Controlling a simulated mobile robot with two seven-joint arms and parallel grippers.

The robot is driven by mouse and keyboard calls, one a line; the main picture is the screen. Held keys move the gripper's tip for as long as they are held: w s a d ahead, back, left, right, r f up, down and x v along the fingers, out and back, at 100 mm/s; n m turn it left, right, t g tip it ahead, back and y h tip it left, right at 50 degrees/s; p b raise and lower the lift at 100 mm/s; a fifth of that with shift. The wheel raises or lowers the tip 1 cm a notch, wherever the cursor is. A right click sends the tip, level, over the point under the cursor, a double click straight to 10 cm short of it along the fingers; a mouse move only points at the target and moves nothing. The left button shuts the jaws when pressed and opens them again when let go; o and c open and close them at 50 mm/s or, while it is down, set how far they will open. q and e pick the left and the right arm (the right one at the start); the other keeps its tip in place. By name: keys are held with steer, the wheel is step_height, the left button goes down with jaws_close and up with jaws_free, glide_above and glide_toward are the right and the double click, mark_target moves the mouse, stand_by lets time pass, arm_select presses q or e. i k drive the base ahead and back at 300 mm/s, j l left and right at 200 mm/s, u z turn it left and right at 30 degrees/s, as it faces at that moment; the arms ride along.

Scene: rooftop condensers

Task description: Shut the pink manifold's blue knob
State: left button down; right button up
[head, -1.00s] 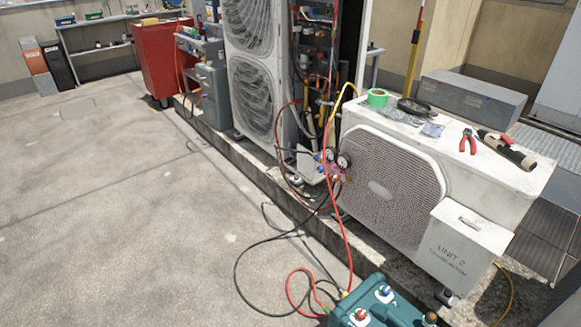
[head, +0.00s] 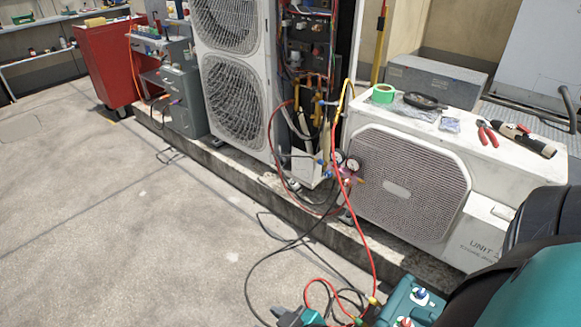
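The pink manifold (head: 348,174) hangs in front of the left end of the low white condenser, beneath two round gauges (head: 346,161). Hoses run from it. A small blue spot, apparently its blue knob (head: 328,175), shows at its left side; its setting is too small to read. A dark and teal part at the bottom edge looks like the end of my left arm (head: 292,317); its fingers cannot be made out. My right arm (head: 535,270) fills the lower right corner, and its gripper is out of frame. Nothing of mine is near the manifold.
A teal machine (head: 410,305) with coloured knobs stands at the bottom. Red and black hoses lie on the floor before the kerb (head: 290,222). The concrete floor at left is clear.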

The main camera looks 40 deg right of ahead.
mark_target(328, 173)
steer(key=i+j+z, duration=0.1)
steer(key=i, duration=0.35)
steer(key=i+j, duration=0.1)
steer(key=i, duration=0.3)
steer(key=i+j+z, duration=0.15)
steer(key=i, duration=0.3)
steer(key=i+z, duration=0.45)
steer(key=i+j+z, duration=0.15)
steer(key=i+z, duration=0.3)
steer(key=i, duration=0.2)
steer(key=i+z, duration=0.25)
steer(key=z, duration=0.15)
steer(key=i+j+z, duration=0.15)
steer(key=z, duration=0.2)
steer(key=i+j+z, duration=0.2)
steer(key=z, duration=0.2)
steer(key=i+j+z, duration=0.5)
